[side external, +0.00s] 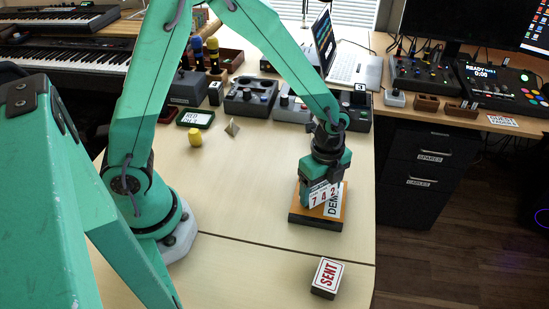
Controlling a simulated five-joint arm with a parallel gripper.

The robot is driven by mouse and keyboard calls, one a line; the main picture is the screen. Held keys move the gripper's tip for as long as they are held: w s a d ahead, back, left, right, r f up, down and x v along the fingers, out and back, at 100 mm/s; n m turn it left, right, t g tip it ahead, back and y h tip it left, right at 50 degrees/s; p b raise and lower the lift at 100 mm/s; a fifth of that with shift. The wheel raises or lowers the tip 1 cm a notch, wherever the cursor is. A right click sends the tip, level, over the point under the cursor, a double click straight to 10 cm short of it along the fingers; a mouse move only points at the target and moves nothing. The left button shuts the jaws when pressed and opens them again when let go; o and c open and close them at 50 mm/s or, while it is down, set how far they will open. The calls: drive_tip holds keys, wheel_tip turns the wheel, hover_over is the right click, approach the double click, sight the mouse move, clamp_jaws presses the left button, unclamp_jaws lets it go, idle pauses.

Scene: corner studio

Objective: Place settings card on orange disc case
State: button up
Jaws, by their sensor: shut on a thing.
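My gripper (317,188) points down at the right of the middle of the table, shut on the settings card (325,197), a white card with "742" printed on it. The card stands steeply tilted at the fingertips, directly over the orange disc case (298,211). The case lies flat, orange on top with dark sides, and "DEMO" lettering shows beside the card. My gripper and the card hide much of the case's top. I cannot tell whether the card's lower edge touches the case.
A box marked "SENT" (326,277) lies near the front edge. The table between is clear.

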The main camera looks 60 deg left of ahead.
drive_tip(key=shift+f, duration=0.1)
drive_tip(key=o, duration=1)
drive_tip(key=shift+c, duration=0.2)
wheel_tip(320, 180, up, 12)
drive_tip(key=shift+r, duration=0.15)
idle(0.6)
drive_tip(key=s+a+r+n+t, duration=0.2)
drive_tip(key=s+a+r+n, duration=0.3)
drive_tip(key=n, duration=0.4)
drive_tip(key=s+a+r+n+t, duration=0.3)
drive_tip(key=s+a+r+n, duration=0.1)
drive_tip(key=s+a+n, duration=0.3)
drive_tip(key=shift+s+r+n+t, duration=0.35)
drive_tip(key=shift+s+n, duration=0.5)
drive_tip(key=shift+n, duration=0.15)
